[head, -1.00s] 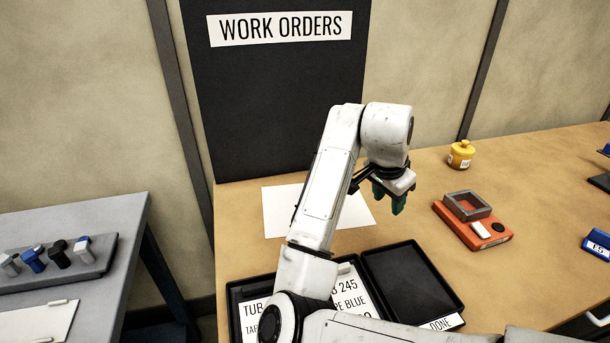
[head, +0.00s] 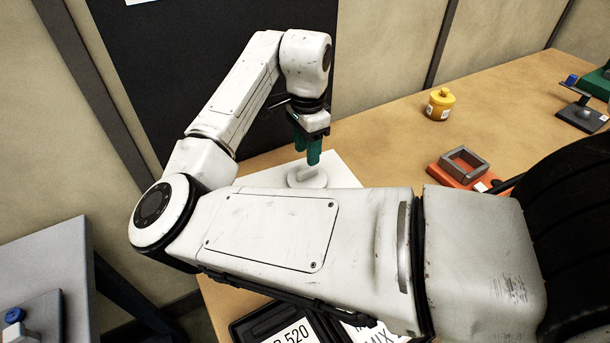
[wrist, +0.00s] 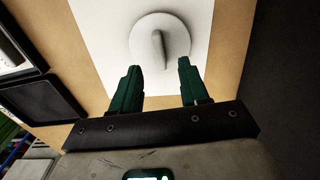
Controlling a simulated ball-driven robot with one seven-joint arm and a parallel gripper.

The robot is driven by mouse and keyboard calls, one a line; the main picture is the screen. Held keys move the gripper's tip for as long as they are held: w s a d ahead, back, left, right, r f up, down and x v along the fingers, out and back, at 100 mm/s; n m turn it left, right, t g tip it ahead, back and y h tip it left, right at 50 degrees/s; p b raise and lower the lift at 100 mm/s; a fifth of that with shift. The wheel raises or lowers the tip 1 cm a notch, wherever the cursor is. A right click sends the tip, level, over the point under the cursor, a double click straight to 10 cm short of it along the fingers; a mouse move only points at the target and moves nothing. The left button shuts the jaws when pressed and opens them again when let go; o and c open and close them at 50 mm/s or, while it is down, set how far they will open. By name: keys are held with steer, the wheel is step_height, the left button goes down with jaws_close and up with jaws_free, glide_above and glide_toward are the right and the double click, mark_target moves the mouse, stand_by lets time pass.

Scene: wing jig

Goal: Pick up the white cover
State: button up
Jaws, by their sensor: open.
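The white cover (head: 307,177) is a round disc with a raised bar-shaped handle across its top. It lies on a white sheet (head: 342,170) on the wooden table. In the wrist view the cover (wrist: 175,45) shows whole, with its handle standing out just beyond the fingertips. My gripper (head: 307,158) has green fingers pointing down above the cover. In the wrist view the gripper (wrist: 159,66) is open and empty, its two fingers apart. In the head view the fingers overlap the cover's far part, and I cannot tell the exact gap.
A yellow pot (head: 440,104) and an orange block with a grey square frame (head: 463,165) stand to the right. Black trays (wrist: 45,105) with label cards lie near the sheet. A dark board (head: 160,70) rises behind the table. A grey bench (head: 45,265) is at the left.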

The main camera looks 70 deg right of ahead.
mark_target(307, 169)
steer(key=shift+f, duration=3.15)
jaws_close()
